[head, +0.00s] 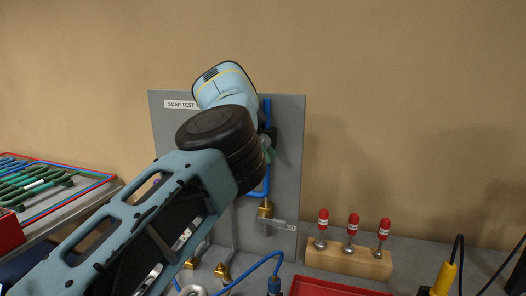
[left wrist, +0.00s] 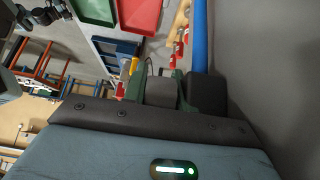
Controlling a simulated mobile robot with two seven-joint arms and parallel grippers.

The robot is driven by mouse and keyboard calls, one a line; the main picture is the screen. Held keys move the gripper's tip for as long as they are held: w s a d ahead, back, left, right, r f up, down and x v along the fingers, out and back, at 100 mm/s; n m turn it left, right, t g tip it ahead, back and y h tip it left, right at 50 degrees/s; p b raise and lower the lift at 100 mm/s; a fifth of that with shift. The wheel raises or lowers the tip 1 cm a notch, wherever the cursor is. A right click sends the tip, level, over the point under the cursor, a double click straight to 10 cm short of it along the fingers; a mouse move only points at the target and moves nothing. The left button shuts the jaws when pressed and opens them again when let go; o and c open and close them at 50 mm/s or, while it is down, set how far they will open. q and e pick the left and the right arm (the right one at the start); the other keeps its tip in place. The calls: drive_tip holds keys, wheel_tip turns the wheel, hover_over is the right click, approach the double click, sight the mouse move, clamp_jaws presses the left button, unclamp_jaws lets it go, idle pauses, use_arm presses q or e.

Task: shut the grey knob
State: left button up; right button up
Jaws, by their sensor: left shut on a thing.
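A grey upright panel (head: 285,165) labelled "SOAP TEST" carries a blue pipe (head: 267,181), which also shows in the left wrist view (left wrist: 200,40). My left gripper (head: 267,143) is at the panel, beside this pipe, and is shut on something. A small grey-green part (head: 268,155) shows at its fingers, likely the grey knob; my arm hides most of it. In the left wrist view a grey block with green edges (left wrist: 160,92) sits beside a dark block (left wrist: 207,92); I cannot tell which is knob and which is finger. The right gripper does not show.
Brass fittings (head: 265,209) sit low on the panel. A wooden block (head: 347,260) with red-capped pieces stands right of it. A red tray (head: 325,287) lies in front. A rack of green-handled tools (head: 35,187) is at far left. A yellow-handled probe (head: 444,278) is at right.

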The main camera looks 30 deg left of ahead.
use_arm(q)
drive_tip(key=h, duration=0.2)
drive_tip(key=t+h, duration=0.1)
drive_tip(key=h, duration=0.3)
drive_tip(key=shift+d+r, duration=0.25)
drive_tip(key=shift+d, duration=0.1)
drive_tip(key=shift+w, duration=0.1)
drive_tip(key=shift+c, duration=0.2)
drive_tip(key=shift+o, duration=0.2)
drive_tip(key=o, duration=1)
drive_tip(key=shift+c, duration=0.2)
drive_tip(key=shift+r, duration=0.1)
drive_tip(key=shift+a+r+t, duration=0.1)
drive_tip(key=shift+t, duration=0.2)
drive_tip(key=v, duration=0.7)
drive_tip(key=shift+a, duration=0.3)
drive_tip(key=shift+f, duration=0.25)
